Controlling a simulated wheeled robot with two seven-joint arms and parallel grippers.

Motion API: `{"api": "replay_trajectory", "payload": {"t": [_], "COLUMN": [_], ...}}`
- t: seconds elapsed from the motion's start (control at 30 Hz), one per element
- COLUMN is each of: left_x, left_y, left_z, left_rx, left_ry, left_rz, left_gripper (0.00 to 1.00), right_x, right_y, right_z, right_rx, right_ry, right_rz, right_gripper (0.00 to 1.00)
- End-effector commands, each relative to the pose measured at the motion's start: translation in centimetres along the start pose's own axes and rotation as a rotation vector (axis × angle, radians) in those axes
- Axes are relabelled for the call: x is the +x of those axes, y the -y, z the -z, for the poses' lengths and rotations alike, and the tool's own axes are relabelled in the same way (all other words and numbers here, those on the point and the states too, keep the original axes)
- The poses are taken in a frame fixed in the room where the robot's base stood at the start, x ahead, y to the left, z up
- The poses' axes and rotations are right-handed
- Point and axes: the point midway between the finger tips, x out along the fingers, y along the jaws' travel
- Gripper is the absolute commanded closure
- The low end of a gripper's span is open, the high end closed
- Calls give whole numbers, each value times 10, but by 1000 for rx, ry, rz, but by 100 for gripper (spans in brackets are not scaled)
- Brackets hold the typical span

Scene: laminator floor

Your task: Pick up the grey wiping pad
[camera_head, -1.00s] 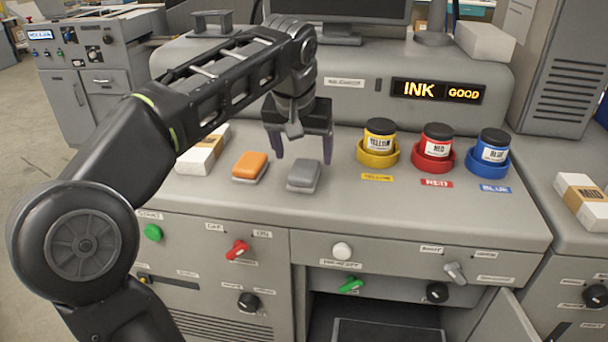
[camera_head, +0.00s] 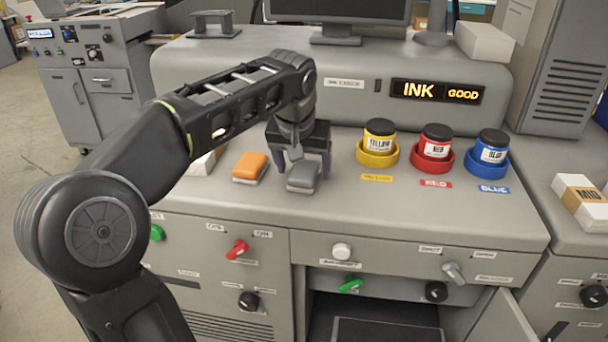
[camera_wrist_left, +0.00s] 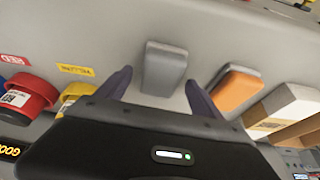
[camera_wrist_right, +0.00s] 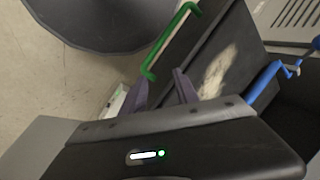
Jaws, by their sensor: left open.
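The grey wiping pad (camera_head: 303,178) lies on the grey console top, right of an orange pad (camera_head: 250,167). My left gripper (camera_head: 301,164) is open above and just behind the grey pad, pointing down. In the left wrist view, the grey pad (camera_wrist_left: 165,68) shows between the two spread fingertips (camera_wrist_left: 158,80), and no grip on it shows. The gripper partly hides the pad's far side in the head view. My right gripper (camera_wrist_right: 160,76) shows only in its wrist view, with its fingers apart and nothing visible between them.
Yellow (camera_head: 377,155), red (camera_head: 432,160) and blue (camera_head: 487,162) ink jars stand in matching holders to the right. A white box (camera_head: 205,160) lies left of the orange pad. Knobs line the console front. A green handle (camera_wrist_right: 168,42) is near my right gripper.

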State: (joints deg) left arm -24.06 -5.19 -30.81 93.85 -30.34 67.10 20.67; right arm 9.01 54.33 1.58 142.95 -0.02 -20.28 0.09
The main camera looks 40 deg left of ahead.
Motion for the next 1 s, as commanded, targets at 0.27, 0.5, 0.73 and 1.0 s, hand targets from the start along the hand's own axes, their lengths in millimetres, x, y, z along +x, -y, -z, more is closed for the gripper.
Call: {"api": "replay_trajectory", "payload": {"t": [0.27, 0.5, 0.73, 1.0], "left_x": [0, 0, 0, 0], "left_y": [0, 0, 0, 0], "left_z": [0, 0, 0, 0], "left_rx": [0, 0, 0, 0], "left_ry": [0, 0, 0, 0], "left_rz": [0, 0, 0, 0], "left_gripper": [29, 48, 67, 89], "right_x": [0, 0, 0, 0], "right_y": [0, 0, 0, 0], "right_z": [0, 0, 0, 0], "right_rx": [0, 0, 0, 0], "right_ry": [0, 0, 0, 0], "right_rz": [0, 0, 0, 0], "right_gripper": [64, 64, 64, 64]}}
